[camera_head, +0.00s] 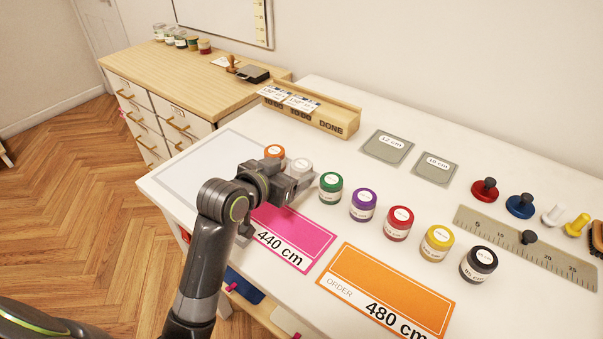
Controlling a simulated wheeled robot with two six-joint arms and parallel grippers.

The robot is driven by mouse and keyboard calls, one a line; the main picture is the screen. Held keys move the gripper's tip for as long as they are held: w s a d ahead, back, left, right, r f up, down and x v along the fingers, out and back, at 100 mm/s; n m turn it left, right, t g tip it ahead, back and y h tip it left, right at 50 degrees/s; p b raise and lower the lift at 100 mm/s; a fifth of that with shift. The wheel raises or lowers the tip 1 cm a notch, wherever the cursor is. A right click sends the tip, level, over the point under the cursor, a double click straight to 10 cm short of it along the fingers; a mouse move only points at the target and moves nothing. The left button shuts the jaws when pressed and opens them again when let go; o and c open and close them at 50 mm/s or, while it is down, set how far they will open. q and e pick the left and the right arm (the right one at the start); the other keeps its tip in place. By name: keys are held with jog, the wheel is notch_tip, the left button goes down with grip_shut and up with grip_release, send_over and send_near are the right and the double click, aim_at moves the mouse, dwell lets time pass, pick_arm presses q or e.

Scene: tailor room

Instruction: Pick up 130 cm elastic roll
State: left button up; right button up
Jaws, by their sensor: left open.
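A row of elastic rolls with labels on top crosses the white table: orange (274,152), white (301,167), green (330,187), purple (363,204), red (398,222), yellow (437,242) and black (478,264). The labels are too small to read surely, so I cannot tell which is the 130 cm elastic roll. My left gripper (296,186) is open, low over the table at the left end of the row. It is right by the white roll and covers part of it; I cannot tell whether they touch. My right gripper is not in view.
A pink 440 cm card (290,238) and an orange 480 cm order card (385,290) lie in front of the rolls. A wooden card holder (312,116) stands behind. Grey cards (387,147), a ruler (525,247) and knobbed pieces (484,190) lie at the right.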

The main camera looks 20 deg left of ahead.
aim_at(297, 169)
pick_arm(q)
jog(key=shift+a+f+x, duration=0.15)
jog(key=shift+x, duration=1.45)
jog(key=shift+a+f+x, duration=0.15)
jog(key=shift+x, duration=1.45)
jog(key=c, duration=1.1)
